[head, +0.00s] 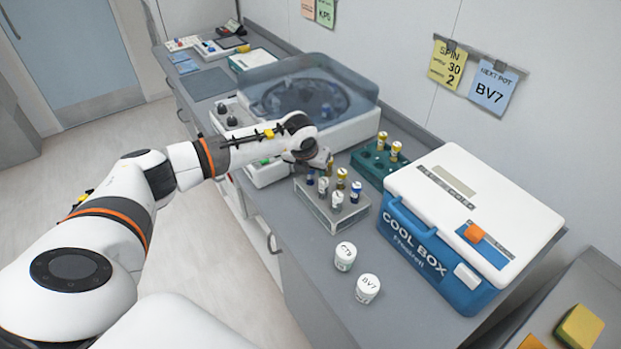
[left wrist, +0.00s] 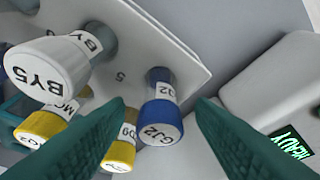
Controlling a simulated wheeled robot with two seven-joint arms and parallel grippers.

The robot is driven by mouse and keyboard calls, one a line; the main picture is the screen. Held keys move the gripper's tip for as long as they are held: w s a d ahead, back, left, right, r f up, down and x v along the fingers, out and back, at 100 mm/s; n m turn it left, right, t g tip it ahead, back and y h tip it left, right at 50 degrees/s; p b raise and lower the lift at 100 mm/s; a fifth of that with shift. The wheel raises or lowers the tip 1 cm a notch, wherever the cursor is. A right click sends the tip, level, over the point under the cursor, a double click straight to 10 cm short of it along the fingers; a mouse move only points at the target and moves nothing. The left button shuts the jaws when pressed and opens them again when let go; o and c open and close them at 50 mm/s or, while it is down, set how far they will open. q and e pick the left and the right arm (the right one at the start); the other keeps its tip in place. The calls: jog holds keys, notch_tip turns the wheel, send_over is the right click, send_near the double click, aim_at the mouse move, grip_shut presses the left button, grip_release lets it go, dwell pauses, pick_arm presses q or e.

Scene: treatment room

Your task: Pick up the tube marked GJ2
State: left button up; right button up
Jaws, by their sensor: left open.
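The tube marked GJ2 (left wrist: 161,118) has a blue cap and a white label; it stands in the pale grey rack (left wrist: 185,50) in the left wrist view. My left gripper (left wrist: 160,103) is open, its green fingers on either side of this tube and not closed on it. In the head view my left gripper (head: 312,164) is at the far left corner of the grey rack (head: 322,213), hiding part of that corner. Right beside GJ2 is a yellow-capped tube (left wrist: 120,153), partly behind a finger. A white-capped tube marked BY5 (left wrist: 48,72) stands at upper left.
The centrifuge (head: 355,128) stands behind the rack. A green rack (head: 372,172) with yellow-capped tubes and the cool box (head: 430,255) are to the right. White pots, one marked BV7 (head: 367,289), stand in front. A device with a READY display (left wrist: 290,145) is close to the gripper.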

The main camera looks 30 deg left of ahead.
pick_arm(q)
jog(key=shift+w+f, duration=0.25)
jog(key=shift+f, duration=0.3)
grip_shut()
jog(key=shift+r, duration=0.1)
